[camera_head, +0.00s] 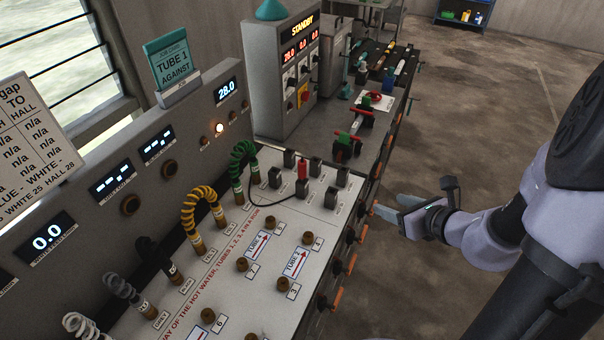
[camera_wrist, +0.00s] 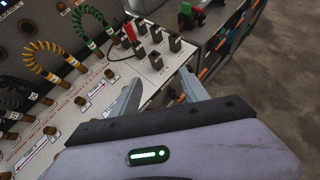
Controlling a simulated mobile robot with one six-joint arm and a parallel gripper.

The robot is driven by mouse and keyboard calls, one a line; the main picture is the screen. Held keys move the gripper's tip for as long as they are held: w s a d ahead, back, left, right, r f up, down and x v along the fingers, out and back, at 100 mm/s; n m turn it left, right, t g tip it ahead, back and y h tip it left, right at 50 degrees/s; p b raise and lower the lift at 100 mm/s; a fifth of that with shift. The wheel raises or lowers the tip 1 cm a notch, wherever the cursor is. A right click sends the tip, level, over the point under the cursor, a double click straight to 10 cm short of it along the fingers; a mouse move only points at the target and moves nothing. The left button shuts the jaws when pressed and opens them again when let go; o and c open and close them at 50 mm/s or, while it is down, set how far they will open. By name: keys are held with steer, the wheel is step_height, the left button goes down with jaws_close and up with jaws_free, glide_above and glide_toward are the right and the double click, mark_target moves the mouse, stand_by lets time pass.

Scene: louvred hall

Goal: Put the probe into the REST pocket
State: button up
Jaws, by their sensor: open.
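The probe (camera_head: 302,169), red with a thin black cable, stands upright in one of several small black pockets on the white bench panel. It also shows in the wrist view (camera_wrist: 130,32). Other black pockets (camera_head: 289,158) stand around it; their labels are too small to read, so I cannot tell which one is REST. My gripper (camera_head: 388,205) is off the panel's right edge in the head view, apart from the probe. In the wrist view its two fingers (camera_wrist: 160,76) are spread with nothing between them, and the probe is beyond them, up and left.
Coiled yellow (camera_head: 200,202) and green (camera_head: 243,160) leads arch over the panel near the pockets. Orange-tipped handles (camera_head: 337,298) stick out along the bench front. A grey STANDBY cabinet (camera_head: 283,75) stands behind. The floor (camera_head: 480,120) on the right is clear.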

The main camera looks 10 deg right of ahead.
steer(key=shift+w+a+f, duration=0.15)
steer(key=shift+w, duration=0.15)
steer(key=shift+c, duration=0.6)
steer(key=t+b, duration=0.3)
steer(key=b, duration=0.2)
glide_toward(304, 171)
steer(key=w, duration=0.1)
steer(key=b+x, duration=0.1)
steer(key=x, duration=0.9)
steer(key=shift+a+f, duration=0.1)
steer(key=shift+a, duration=0.05)
jaws_close()
